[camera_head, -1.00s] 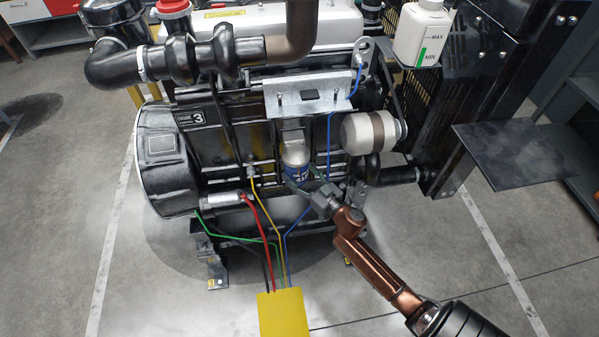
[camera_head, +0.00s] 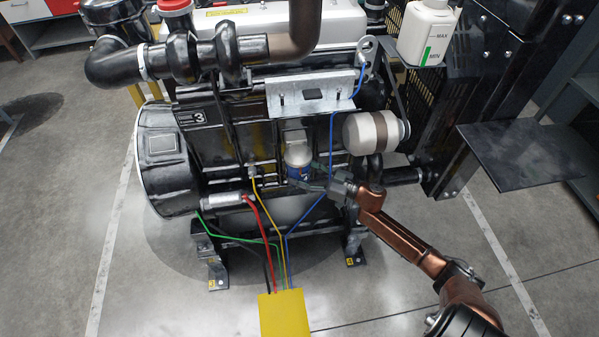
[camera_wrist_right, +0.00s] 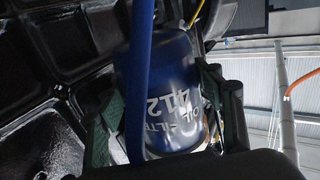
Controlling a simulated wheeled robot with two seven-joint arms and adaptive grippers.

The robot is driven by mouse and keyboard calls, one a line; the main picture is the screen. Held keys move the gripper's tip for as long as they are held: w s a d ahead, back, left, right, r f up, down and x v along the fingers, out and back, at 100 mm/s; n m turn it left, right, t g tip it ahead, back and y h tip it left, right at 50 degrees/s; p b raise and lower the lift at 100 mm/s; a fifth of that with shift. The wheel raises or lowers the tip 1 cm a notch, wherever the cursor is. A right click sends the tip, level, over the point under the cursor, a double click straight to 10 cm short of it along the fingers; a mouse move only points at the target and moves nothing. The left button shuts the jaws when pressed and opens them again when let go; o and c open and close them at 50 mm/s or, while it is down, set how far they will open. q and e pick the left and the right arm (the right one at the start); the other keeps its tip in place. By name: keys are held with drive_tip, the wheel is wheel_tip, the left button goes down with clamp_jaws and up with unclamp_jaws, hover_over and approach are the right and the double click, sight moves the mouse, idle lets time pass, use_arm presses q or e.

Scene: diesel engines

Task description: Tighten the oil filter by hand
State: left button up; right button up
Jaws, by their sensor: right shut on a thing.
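The oil filter (camera_head: 298,158) hangs upright on the front of the engine, pale above and blue below. My right gripper (camera_head: 308,176) reaches it from the right and is shut around its lower blue part. In the right wrist view the blue oil filter (camera_wrist_right: 178,85) with white lettering sits between the green-padded fingers of my right gripper (camera_wrist_right: 165,115). A blue cable (camera_wrist_right: 138,75) passes in front of the filter there and hides part of it. My left gripper is not in view.
Red, yellow, green and blue wires run down to a yellow box (camera_head: 284,314) in front of the engine. A pale canister (camera_head: 372,133) sits to the right of the filter, above my right forearm. A dark shelf plate (camera_head: 525,155) juts out at the right.

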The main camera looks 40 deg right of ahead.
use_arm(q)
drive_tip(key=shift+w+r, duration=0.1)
use_arm(e)
drive_tip(key=shift+r, duration=0.25)
drive_tip(key=o, duration=1.3)
drive_tip(key=shift+w, duration=0.1)
drive_tip(key=o, duration=0.5)
drive_tip(key=shift+f, duration=0.35)
drive_tip(key=shift+c, duration=0.5)
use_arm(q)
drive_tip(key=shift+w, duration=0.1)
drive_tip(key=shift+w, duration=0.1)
use_arm(e)
drive_tip(key=shift+s+r, duration=0.1)
drive_tip(key=shift+s, duration=0.1)
